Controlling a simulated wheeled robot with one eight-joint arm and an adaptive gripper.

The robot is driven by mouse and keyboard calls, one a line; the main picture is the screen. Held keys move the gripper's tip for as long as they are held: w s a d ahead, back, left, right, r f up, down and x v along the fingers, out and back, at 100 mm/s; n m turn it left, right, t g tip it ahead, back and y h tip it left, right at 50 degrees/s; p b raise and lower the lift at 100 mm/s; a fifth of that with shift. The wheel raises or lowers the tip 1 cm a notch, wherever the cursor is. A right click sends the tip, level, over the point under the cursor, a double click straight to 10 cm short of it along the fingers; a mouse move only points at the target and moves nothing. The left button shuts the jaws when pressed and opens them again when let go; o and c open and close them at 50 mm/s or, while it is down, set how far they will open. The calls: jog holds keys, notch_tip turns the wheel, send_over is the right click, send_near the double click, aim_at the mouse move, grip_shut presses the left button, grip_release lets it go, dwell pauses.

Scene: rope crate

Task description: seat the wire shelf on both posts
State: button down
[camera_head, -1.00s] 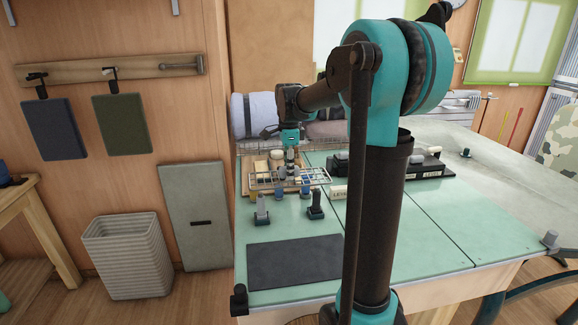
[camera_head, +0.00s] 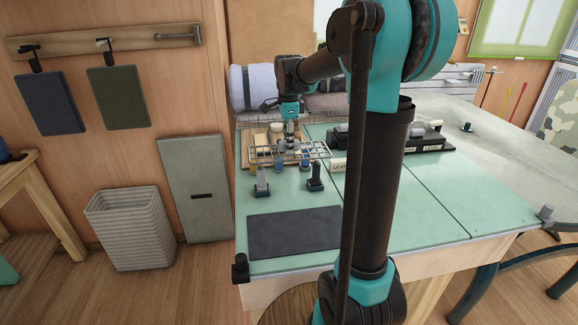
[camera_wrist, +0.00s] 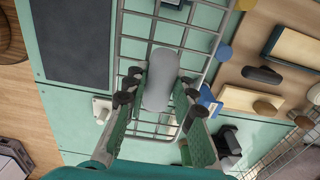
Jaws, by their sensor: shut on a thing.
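The wire shelf (camera_head: 318,150) is a pale metal grid above the far left part of the green table. My gripper (camera_head: 290,142) reaches down to it from above. In the wrist view, my gripper (camera_wrist: 158,92) is shut on a rounded grey grip at the shelf (camera_wrist: 150,41). Two short uprights with dark blue bases, a grey-topped post (camera_head: 262,178) and a black-topped post (camera_head: 315,172), stand in front of the shelf, apart from it. Smaller blue-marked pieces show at the shelf's front edge. I cannot tell whether the shelf touches any post.
A dark mat (camera_head: 294,233) lies at the table's front. A wooden board (camera_wrist: 255,65) with several blocks lies behind the shelf. A black rack (camera_head: 430,139) stands further right, and rolled bundles lie at the back. The table's right part is mostly clear.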

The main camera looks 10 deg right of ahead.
jog(key=shift+f, duration=1.5)
jog(key=shift+f, duration=1.2)
dwell(0.9)
jog(key=c, duration=1.2)
grip_release()
notch_tip(320, 180, up, 12)
